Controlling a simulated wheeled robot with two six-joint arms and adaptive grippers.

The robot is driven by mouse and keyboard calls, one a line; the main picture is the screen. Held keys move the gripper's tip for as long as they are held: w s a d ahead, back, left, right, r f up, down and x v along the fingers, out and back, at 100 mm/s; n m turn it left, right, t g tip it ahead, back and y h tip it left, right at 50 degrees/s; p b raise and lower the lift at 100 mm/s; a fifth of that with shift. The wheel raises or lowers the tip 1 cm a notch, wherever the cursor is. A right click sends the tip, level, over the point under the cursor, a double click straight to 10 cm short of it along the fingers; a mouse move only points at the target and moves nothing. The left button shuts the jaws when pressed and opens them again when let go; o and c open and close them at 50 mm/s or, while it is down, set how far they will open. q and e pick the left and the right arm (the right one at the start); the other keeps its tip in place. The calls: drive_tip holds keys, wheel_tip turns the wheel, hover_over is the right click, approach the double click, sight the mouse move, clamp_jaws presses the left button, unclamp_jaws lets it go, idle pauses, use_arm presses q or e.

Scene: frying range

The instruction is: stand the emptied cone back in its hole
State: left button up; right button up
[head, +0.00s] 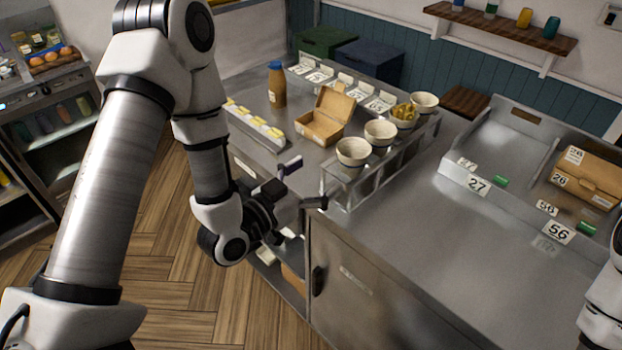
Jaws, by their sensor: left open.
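Several pale paper cones stand in a row in a metal rack (345,192) on the steel counter. The nearest cone (352,153) and the second cone (380,132) look empty. The third cone (403,117) holds fries, and the farthest cone (424,103) looks empty. I cannot tell which is the emptied one. My left gripper (305,182) is open and empty, just left of the rack's near end, with its fingers apart from the nearest cone. My right gripper is out of view; only a bit of that arm shows at the right edge.
An open brown carton (318,132) stands left of the rack, with a brown bottle (277,85) and a packet tray (257,128) farther left. A numbered steel tray (520,206) with a closed carton (585,178) lies right. The counter between is clear.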

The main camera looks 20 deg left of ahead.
use_arm(q)
drive_tip(key=s+f+n+g+y, duration=0.1)
drive_tip(key=s+f+g, duration=0.2)
drive_tip(key=f, duration=0.4)
drive_tip(key=s+a+f+g+y, duration=0.1)
drive_tip(key=s+f+g, duration=0.25)
drive_tip(key=f, duration=0.35)
drive_tip(key=s+f+n+g+y, duration=0.1)
drive_tip(key=s+f+g, duration=0.2)
drive_tip(key=f, duration=0.3)
drive_tip(key=s+a+f+n+g+y, duration=0.1)
drive_tip(key=s+f+g, duration=0.2)
drive_tip(key=s, duration=0.5)
drive_tip(key=s+a+f+n+g+y, duration=0.1)
drive_tip(key=s+f+g+y, duration=0.1)
drive_tip(key=s+f+g, duration=0.2)
drive_tip(key=s+f, duration=0.2)
drive_tip(key=s, duration=0.1)
drive_tip(key=shift+s+a+f+n, duration=0.15)
drive_tip(key=shift+s+a+n, duration=0.15)
drive_tip(key=shift+s+a, duration=0.05)
